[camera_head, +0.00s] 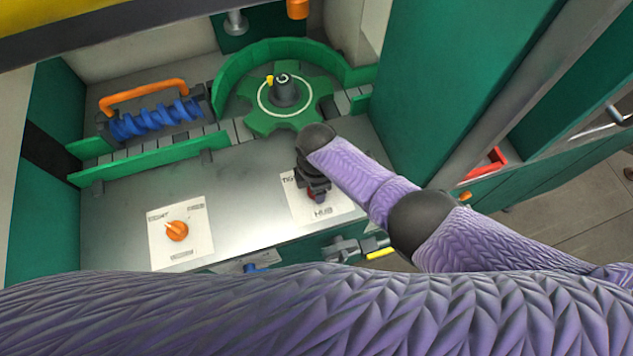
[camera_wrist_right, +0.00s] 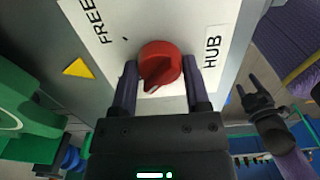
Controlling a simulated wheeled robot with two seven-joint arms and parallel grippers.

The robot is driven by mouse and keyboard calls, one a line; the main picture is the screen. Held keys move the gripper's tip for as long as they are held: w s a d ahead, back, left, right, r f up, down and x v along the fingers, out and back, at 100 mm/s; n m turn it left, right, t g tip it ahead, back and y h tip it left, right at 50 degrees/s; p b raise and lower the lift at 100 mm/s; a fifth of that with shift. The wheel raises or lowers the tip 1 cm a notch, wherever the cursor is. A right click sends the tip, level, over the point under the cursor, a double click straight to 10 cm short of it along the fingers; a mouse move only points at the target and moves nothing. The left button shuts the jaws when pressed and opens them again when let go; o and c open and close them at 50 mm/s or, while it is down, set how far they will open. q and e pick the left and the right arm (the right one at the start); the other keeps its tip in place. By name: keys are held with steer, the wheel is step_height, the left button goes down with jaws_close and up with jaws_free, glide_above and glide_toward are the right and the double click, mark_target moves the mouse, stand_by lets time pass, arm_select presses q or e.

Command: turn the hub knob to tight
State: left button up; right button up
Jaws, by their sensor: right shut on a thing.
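The red hub knob (camera_wrist_right: 160,66) stands on a white plate (camera_head: 333,208) marked HUB. In the wrist view FREE reads at upper left and HUB at right; in the head view part of TIGHT shows at the plate's left. My right gripper (camera_wrist_right: 161,68) is shut on the knob, one finger on each side. In the head view this gripper (camera_head: 313,190) hides most of the knob. A pale mark shows at the knob's lower edge in the wrist view; its exact pointing is unclear. My left gripper (camera_wrist_right: 252,95) is empty with fingers apart, off to the right in the wrist view.
An orange knob (camera_head: 177,231) sits on another white plate at the left of the metal panel. Behind stand a blue coil (camera_head: 155,119), an orange handle (camera_head: 142,94) and a green star wheel (camera_head: 262,117). A green cabinet wall (camera_head: 455,85) rises at the right.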

stand_by(0.4)
steer(key=o, duration=1.3)
step_height(320, 180, up, 9)
steer(key=p, duration=0.4)
steer(key=shift+r, duration=0.45)
